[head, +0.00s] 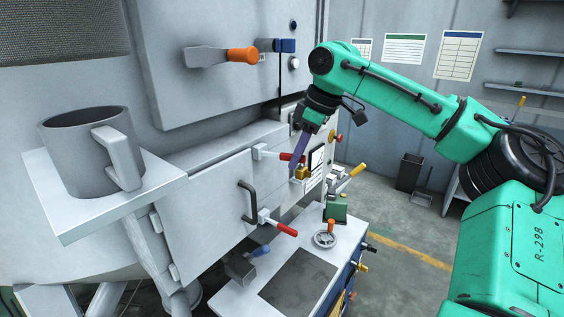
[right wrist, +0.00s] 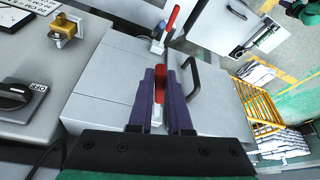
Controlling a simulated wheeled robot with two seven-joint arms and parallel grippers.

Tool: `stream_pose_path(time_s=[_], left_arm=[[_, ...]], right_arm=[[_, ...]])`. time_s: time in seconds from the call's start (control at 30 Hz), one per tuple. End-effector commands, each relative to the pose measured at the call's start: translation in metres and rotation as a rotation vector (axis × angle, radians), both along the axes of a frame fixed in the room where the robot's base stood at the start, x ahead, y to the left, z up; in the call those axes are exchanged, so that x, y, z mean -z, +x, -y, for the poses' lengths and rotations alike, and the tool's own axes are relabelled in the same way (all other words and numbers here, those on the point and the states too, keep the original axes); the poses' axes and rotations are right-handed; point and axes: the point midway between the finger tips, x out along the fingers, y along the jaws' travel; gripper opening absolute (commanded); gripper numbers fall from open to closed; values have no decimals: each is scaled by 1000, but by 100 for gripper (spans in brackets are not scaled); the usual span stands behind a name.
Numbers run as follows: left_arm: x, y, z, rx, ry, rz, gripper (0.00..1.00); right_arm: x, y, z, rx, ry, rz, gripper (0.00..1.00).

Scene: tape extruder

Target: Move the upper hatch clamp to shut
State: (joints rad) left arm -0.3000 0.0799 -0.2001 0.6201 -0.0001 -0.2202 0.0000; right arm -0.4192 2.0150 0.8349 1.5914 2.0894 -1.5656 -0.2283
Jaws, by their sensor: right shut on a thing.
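The hatch (head: 205,205) is a grey door with a black handle (head: 246,200), closed flat against the machine in the head view. The upper hatch clamp (head: 264,152) has a white base and a red handle that sticks out to the right. My right gripper (head: 294,163) is shut on this red handle; its purple fingers come down from above. In the right wrist view the red handle (right wrist: 159,88) lies between the fingers, partly hidden by them. The lower clamp (head: 285,228), also red-handled, shows at the hatch's lower edge. My left gripper is not in view.
A grey mug (head: 85,150) stands on a shelf (head: 110,205) at the left. An orange-handled lever (head: 242,54) is above. A yellow padlock (head: 301,172) and a control panel are close right of the gripper.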

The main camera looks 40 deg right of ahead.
Motion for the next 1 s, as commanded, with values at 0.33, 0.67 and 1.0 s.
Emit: stream_pose_path(time_s=[0.33, 0.67, 1.0], left_arm=[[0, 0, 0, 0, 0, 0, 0], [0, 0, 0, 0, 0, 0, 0], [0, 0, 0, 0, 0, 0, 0]], right_arm=[[1, 3, 3, -42, -1, -2, 0], [1, 18, 19, -322, 0, -2, 0], [1, 23, 22, -379, -1, -5, 0]])
